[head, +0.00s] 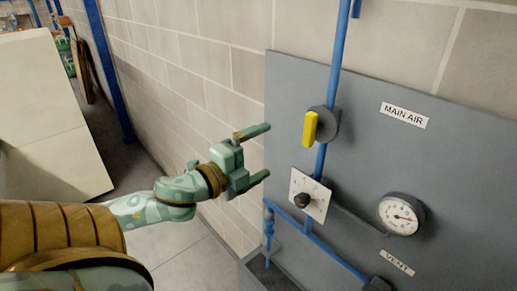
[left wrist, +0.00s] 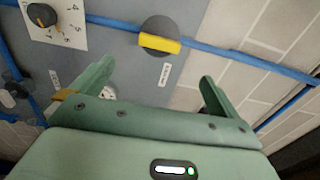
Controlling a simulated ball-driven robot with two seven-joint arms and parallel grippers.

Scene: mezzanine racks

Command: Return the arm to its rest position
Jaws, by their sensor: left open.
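My left gripper (head: 258,154) reaches in from the left in the head view. Its two fingers are apart with nothing between them, in front of the block wall and left of the grey panel's edge. In the left wrist view the open fingers (left wrist: 152,88) point toward the panel, apart from the yellow valve handle (left wrist: 160,42). In the head view the yellow handle (head: 310,128) stands along the blue pipe. My right gripper is not in view.
The grey panel (head: 365,130) carries a dial knob (head: 302,200), a gauge (head: 401,214), and MAIN AIR (head: 404,115) and VENT (head: 398,263) labels. A pale slanted board (head: 50,120) and a blue post (head: 108,70) stand at left. Floor shows between board and wall.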

